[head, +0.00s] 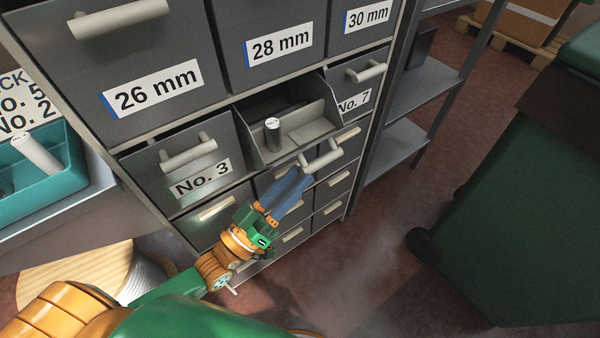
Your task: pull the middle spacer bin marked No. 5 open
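The middle bin (313,128), between the bins labelled No. 3 (184,170) and No. 7 (356,92), stands pulled out, its inside showing. Its own label is hidden on the front face, which is turned away from view. Inside it are a dark cylinder with a pale top (272,132) and a light flat piece. Its pale bar handle (320,157) is on the front. My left gripper (299,174) has its blue fingers pointing up toward this handle, tips just below its left end. Contact and finger gap are unclear. My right gripper is not in view.
Larger drawers marked 26 mm (152,88), 28 mm (280,44) and 30 mm (367,16) are above, with smaller drawers below. A teal tray (62,178) is at left. Grey shelves (420,90) and a large green bin (520,200) stand right, with floor between.

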